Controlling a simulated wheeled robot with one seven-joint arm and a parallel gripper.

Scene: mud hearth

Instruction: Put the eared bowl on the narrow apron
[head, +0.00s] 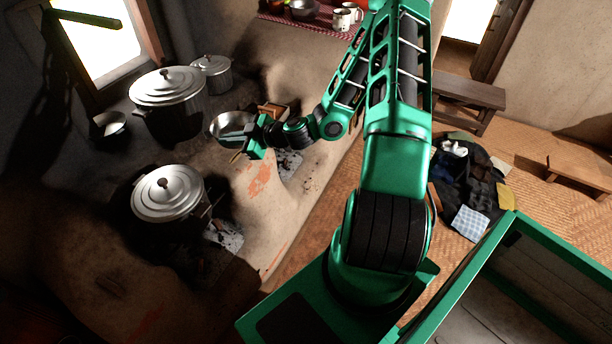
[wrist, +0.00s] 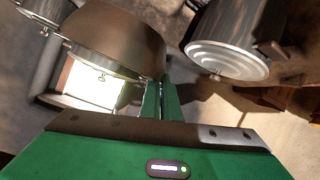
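The eared bowl (head: 230,119), a shallow metal bowl, is upright between the lidded pots in the head view. In the wrist view its brown underside (wrist: 115,35) fills the upper left, upside down in the picture. My gripper (head: 233,136) reaches over its near side. In the wrist view the fingers (wrist: 158,98) are close together at the bowl's rim and look shut on it. Whether the bowl is lifted clear of the hearth, I cannot tell. The pale clay strip along the hearth's right edge (head: 265,195) seems to be the narrow apron; part of it is in shadow.
A large lidded pot (head: 168,90) and a smaller one (head: 211,72) stand behind; another lidded pot (head: 168,192) stands in front, also close in the wrist view (wrist: 230,58). A small bowl (head: 108,124) sits at the left. A dark mat with cloths (head: 470,190) lies on the floor.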

